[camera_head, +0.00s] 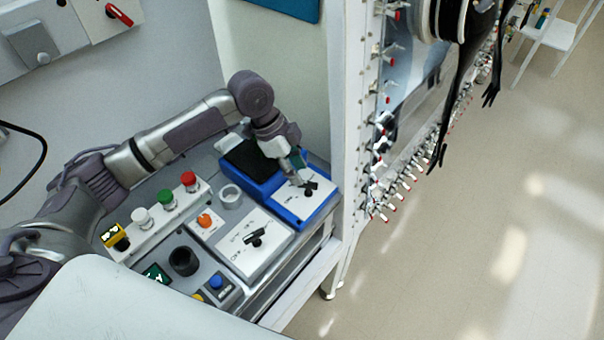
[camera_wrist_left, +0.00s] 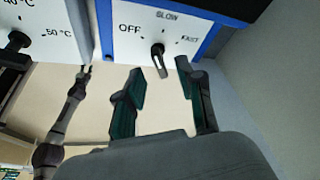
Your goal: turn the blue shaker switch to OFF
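The blue shaker (camera_head: 262,188) stands at the right end of the bench. Its white panel reads OFF at left, SLOW at top and FAST at right in the left wrist view. The black switch (camera_wrist_left: 158,52) is in the middle of that panel; its lever looks foreshortened toward the camera, and I cannot tell which mark it points at. My left gripper (camera_head: 304,182) is over the panel at the switch. In the wrist view its two fingers (camera_wrist_left: 160,70) are apart, one on each side of the switch, with no clear contact. A slim jointed arm at left, perhaps my right, ends in a tiny gripper (camera_wrist_left: 86,70).
Left of the shaker is a white-panelled unit with a black knob (camera_head: 256,237). A button strip with a red button (camera_head: 188,180), an orange-knobbed unit (camera_head: 205,220) and a black cup (camera_head: 184,261) stand nearby. A white frame post (camera_head: 350,120) rises just right of the shaker.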

